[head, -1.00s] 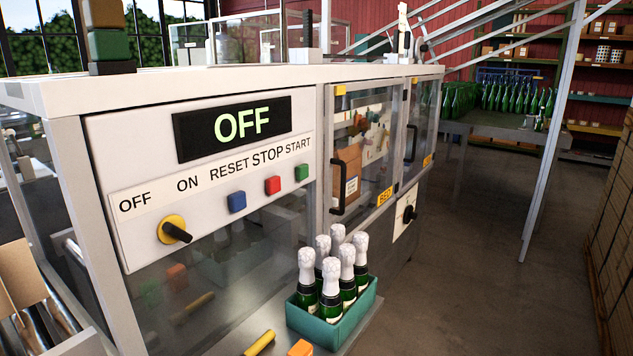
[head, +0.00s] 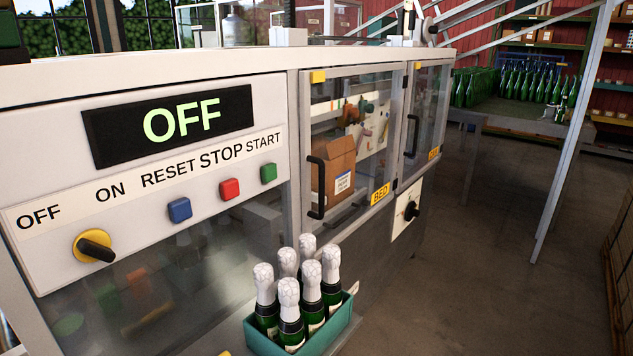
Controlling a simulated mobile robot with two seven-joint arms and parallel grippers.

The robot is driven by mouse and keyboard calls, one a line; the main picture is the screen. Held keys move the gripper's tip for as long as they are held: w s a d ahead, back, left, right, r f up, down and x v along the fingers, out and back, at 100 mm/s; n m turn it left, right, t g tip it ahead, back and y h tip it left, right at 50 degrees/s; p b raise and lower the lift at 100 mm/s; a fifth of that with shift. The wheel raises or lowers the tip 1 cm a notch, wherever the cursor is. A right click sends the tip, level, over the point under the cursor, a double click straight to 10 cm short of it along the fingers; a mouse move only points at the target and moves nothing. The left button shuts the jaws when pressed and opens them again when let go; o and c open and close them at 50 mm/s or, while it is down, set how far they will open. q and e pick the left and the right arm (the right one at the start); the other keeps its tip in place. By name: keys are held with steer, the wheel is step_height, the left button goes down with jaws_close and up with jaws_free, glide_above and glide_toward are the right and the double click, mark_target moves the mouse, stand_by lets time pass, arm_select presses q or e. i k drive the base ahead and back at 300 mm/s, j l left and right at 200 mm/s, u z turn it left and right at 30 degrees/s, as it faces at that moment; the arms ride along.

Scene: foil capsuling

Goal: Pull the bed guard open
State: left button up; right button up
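The bed guard (head: 368,125) is a clear framed door on the machine front, with a yellow BED label (head: 380,194) at its lower right. It is shut. Its black vertical handle (head: 317,187) is on the left side of the door. A cardboard box (head: 335,168) shows behind the clear panel. The machine's display (head: 170,125) reads OFF, and the black selector switch (head: 95,246) is below it on the left. Neither of my grippers is in view.
A teal crate (head: 325,340) of foil-topped bottles stands on a ledge below the guard. A second guard door (head: 425,110) is to the right. A slanted metal post (head: 575,130) stands further right. The floor (head: 480,230) in front is clear.

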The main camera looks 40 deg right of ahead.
mark_target(306, 78)
steer(key=k+l+u, duration=0.1)
steer(key=l+u, duration=0.15)
steer(key=l, duration=1.6)
